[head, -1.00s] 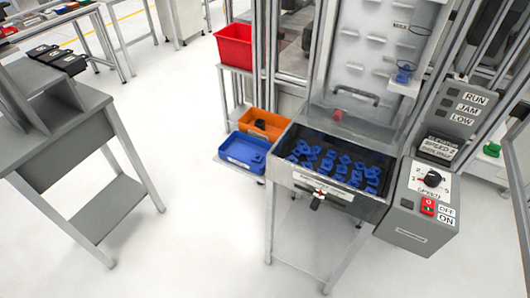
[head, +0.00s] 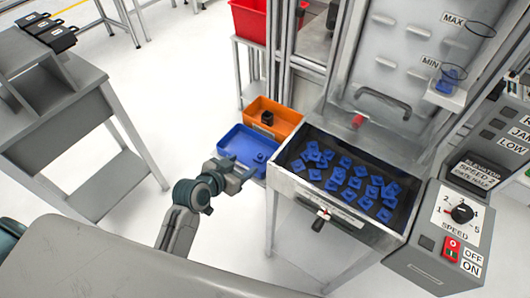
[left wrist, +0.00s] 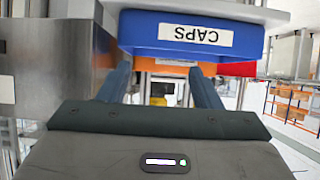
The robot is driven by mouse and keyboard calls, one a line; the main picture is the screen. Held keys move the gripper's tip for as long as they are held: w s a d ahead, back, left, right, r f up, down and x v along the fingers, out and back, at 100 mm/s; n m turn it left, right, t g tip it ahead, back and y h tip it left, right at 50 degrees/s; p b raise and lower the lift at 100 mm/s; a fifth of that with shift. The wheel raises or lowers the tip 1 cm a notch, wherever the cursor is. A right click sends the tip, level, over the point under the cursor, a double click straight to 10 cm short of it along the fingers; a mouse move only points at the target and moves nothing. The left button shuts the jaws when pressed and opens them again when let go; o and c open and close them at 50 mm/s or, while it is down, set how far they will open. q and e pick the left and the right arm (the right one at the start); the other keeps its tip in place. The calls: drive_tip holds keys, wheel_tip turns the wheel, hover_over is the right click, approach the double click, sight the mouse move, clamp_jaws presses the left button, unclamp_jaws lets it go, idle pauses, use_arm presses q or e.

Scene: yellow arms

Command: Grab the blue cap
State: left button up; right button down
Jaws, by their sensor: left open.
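A small blue cap (head: 259,157) lies in the blue bin (head: 232,152) in the head view. In the left wrist view the front of this blue bin (left wrist: 150,32) shows a label reading CAPS, upside down, and its inside is hidden. My left gripper (head: 246,174) is open and empty, at the bin's near side in the head view. In the left wrist view its two fingers (left wrist: 160,88) stand apart, pointing toward the bin, with nothing between them. Another blue piece (head: 450,80) sits on a small ledge by the MIN mark. My right gripper is out of view.
An orange bin (head: 285,124) with a black part (head: 267,118) stands behind the blue bin. Right of them a metal hopper (head: 347,222) holds several blue pieces. A control box (head: 425,262) stands farther right, a grey table (head: 62,115) at left. Open floor lies between.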

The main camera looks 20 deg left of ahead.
sight(259, 155)
use_arm(q)
drive_tip(key=x, duration=0.3)
drive_tip(key=shift+w+d+f+p, duration=0.1)
drive_tip(key=shift+w+f+p, duration=0.05)
drive_tip(key=shift+w+p, duration=0.15)
drive_tip(key=shift+w+d+f, duration=0.15)
drive_tip(key=shift+w+f, duration=0.15)
drive_tip(key=shift+w, duration=0.2)
drive_tip(key=p+x, duration=0.1)
drive_tip(key=x, duration=0.3)
drive_tip(key=shift+w+d+f, duration=0.1)
drive_tip(key=shift+w+f, duration=0.1)
drive_tip(key=shift+w, duration=0.1)
drive_tip(key=shift+s, duration=0.1)
drive_tip(key=shift+c, duration=1.2)
drive_tip(key=c, duration=0.8)
